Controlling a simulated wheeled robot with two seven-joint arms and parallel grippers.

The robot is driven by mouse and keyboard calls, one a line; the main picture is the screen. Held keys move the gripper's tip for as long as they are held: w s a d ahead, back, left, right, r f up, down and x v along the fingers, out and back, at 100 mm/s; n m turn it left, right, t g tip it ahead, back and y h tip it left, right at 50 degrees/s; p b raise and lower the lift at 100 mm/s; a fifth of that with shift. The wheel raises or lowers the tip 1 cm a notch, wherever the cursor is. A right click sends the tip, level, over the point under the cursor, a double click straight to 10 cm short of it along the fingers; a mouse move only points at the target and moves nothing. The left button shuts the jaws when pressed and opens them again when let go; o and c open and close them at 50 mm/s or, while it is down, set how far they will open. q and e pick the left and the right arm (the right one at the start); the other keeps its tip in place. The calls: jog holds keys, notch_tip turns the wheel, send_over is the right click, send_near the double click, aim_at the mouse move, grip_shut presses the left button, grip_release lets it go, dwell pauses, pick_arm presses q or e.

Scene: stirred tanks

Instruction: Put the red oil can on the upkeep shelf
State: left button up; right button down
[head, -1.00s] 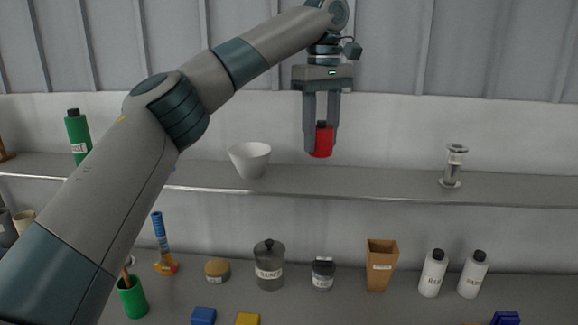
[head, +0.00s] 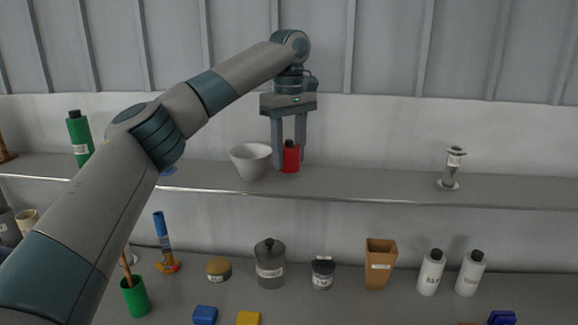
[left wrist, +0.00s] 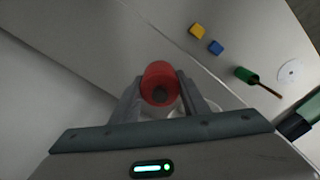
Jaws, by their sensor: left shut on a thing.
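The red oil can (head: 291,158) has a dark cap and is upright between the fingers of my left gripper (head: 289,160), which is shut on it. The can is at the upper shelf (head: 370,184), just right of the white bowl; its base looks at or very near the shelf surface, and I cannot tell whether it touches. In the left wrist view the red can (left wrist: 158,76) shows from above between the two fingers (left wrist: 158,95). My right gripper is in neither view.
A white bowl (head: 251,161) stands close left of the can. A green bottle (head: 79,138) is at the shelf's left, a glass stand (head: 452,168) at its right. The shelf between can and stand is clear. A lidded jar (head: 270,265) and a brown vase (head: 379,264) stand below.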

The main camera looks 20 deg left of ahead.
aim_at(289, 166)
pick_arm(q)
notch_tip(289, 166, down, 3)
jog(key=shift+a+r+p, duration=0.1)
jog(key=shift+p, duration=0.55)
jog(key=shift+f, duration=0.4)
jog(key=shift+f, duration=0.15)
jog(key=o, duration=1.1)
jog(key=shift+r+b, duration=0.3)
jog(key=shift+r, duration=0.35)
notch_tip(289, 166, up, 4)
jog(key=shift+f+b, duration=0.1)
jog(key=shift+b, duration=0.6)
notch_tip(289, 166, up, 6)
jog(key=shift+f, duration=0.1)
jog(key=shift+r, duration=0.75)
